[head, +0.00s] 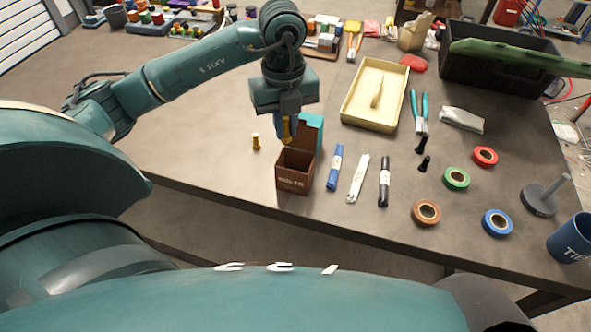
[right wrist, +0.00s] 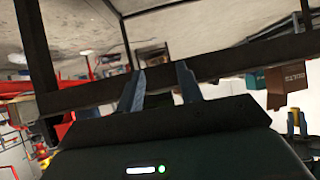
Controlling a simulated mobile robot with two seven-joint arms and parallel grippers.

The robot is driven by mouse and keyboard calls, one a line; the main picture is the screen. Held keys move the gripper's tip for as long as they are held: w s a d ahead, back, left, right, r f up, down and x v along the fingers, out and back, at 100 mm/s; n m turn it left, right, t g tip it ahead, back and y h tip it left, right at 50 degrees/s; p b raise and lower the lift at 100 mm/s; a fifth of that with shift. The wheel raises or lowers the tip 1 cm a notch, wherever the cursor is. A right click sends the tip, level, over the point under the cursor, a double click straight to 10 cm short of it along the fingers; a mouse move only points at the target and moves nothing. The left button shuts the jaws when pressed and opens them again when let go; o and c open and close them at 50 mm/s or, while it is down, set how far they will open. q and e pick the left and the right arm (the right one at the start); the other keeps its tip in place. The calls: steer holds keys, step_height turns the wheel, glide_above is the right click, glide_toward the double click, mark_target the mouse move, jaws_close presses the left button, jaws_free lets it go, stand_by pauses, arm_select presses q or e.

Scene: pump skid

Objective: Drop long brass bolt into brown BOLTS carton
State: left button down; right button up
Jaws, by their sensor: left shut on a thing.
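My left gripper (head: 286,128) points down just above the brown BOLTS carton (head: 293,181) and is shut on the long brass bolt (head: 287,130), which hangs between its fingers. The carton is open at the top and stands near the table's front edge. It also shows, turned over, in the right wrist view (right wrist: 288,76), with the blue left fingers and brass bolt (right wrist: 293,114) at the right edge. My right gripper (right wrist: 160,84) is open, with nothing between its fingertips. A shorter brass piece (head: 256,142) stands on the table left of the carton.
A teal box (head: 312,130) stands right behind the carton. Blue, white and black markers (head: 335,168) lie to its right. A cream tray (head: 353,117), pliers, tape rolls (head: 427,212) and a dark crate (head: 485,75) are farther right. The table left of the carton is mostly clear.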

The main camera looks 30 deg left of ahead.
arm_select(q)
step_height(320, 180, down, 2)
steer(key=shift+f+b, duration=0.15)
steer(key=shift+b, duration=0.4)
steer(key=c, duration=1.3)
jaws_free()
steer(key=shift+c, duration=0.2)
step_height(320, 180, up, 13)
steer(key=shift+r+p, duration=0.15)
steer(key=shift+p, duration=0.7)
